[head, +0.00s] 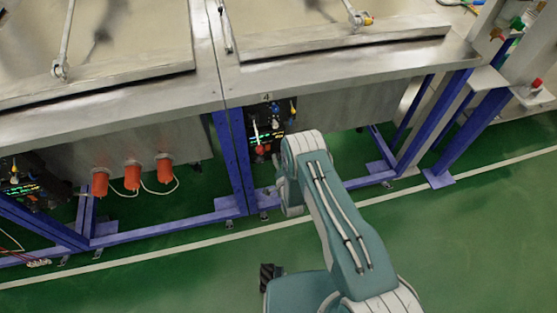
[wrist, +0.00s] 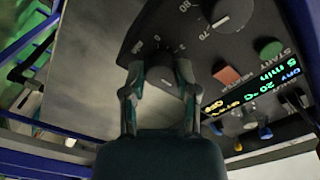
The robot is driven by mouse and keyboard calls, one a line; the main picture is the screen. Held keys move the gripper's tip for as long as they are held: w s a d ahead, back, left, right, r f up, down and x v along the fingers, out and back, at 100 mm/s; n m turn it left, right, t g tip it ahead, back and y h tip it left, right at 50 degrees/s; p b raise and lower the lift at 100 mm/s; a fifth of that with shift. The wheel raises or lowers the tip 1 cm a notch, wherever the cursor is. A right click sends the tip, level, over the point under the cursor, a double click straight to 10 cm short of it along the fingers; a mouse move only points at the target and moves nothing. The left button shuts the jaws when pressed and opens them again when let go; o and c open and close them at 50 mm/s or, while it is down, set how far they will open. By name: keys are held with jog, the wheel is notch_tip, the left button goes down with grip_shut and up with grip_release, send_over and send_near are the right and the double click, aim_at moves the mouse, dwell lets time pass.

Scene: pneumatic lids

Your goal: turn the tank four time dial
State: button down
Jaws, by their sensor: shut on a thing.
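The tank four control panel (head: 266,130) hangs under the tank rim, below a small "4" label, in the head view. In the wrist view the dark panel (wrist: 205,48) shows turned over, with a round grey dial (wrist: 166,80) beside a printed scale. My gripper (wrist: 159,72) has one finger on each side of this dial and is shut on it. The lettering naming the dial is not readable. A second grey dial (wrist: 233,14), with 70 and 80 marked near it, sits above right. In the head view my arm hides most of the gripper.
A lit display (wrist: 245,92) reads 5 min and 20 °C, beside a green button (wrist: 271,50) and a red button (wrist: 227,75). Blue frame legs (head: 229,160) stand left of the panel. Orange cylinders (head: 133,175) hang under the neighbouring tank.

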jog(key=shift+n, duration=0.3)
jog(key=shift+c, duration=1.8)
grip_release()
jog(key=v, duration=1.2)
